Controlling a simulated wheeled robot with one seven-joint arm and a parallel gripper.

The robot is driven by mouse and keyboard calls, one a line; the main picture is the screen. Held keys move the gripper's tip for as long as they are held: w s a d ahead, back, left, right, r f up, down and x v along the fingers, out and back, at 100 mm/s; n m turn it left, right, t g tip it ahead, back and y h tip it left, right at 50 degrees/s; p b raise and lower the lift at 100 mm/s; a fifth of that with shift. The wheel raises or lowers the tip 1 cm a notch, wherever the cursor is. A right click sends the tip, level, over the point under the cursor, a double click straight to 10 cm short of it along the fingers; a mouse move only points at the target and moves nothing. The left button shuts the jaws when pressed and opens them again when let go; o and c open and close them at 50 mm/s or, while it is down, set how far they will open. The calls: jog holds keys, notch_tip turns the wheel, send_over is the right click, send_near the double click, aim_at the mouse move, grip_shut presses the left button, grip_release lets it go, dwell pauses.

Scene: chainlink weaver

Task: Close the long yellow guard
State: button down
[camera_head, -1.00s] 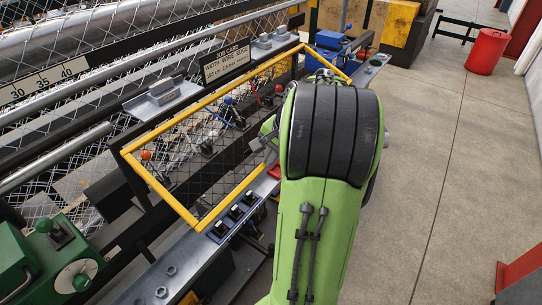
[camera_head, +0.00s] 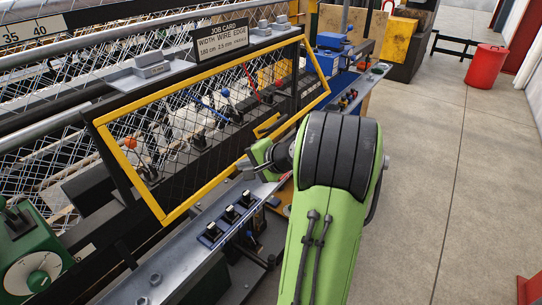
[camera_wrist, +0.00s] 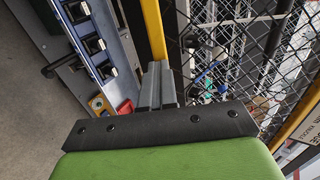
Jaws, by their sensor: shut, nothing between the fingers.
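The long yellow guard (camera_head: 198,199) is a yellow frame filled with dark wire mesh, standing steeply along the machine's front. A short yellow bar (camera_head: 267,126) shows inside its right part. My gripper (camera_head: 243,165) is at the guard's lower rail, right of its middle, with shut, empty fingers. In the wrist view, the fingertips (camera_wrist: 158,68) sit at the end of the visible yellow rail (camera_wrist: 153,28), with mesh to the right. I cannot tell whether they touch it.
A grey ledge with black switches (camera_head: 229,214) runs below the guard. A job card sign (camera_head: 222,38) stands above it. A green machine part (camera_head: 30,255) is at lower left, and a red bin (camera_head: 485,70) stands on open floor at right.

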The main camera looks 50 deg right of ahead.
jog(key=w+f+t+b, duration=0.3)
jog(key=w+b, duration=0.3)
jog(key=w, duration=0.1)
jog(key=w+a+f+t+b, duration=0.1)
jog(key=w+f+t+b, duration=0.1)
jog(key=w+t+b, duration=0.2)
jog(key=w+b, duration=0.2)
jog(key=w, duration=0.1)
jog(key=shift+a+f+y, duration=0.25)
jog(key=shift+f+y, duration=0.05)
jog(key=shift+f, duration=0.1)
jog(key=shift+r, duration=0.1)
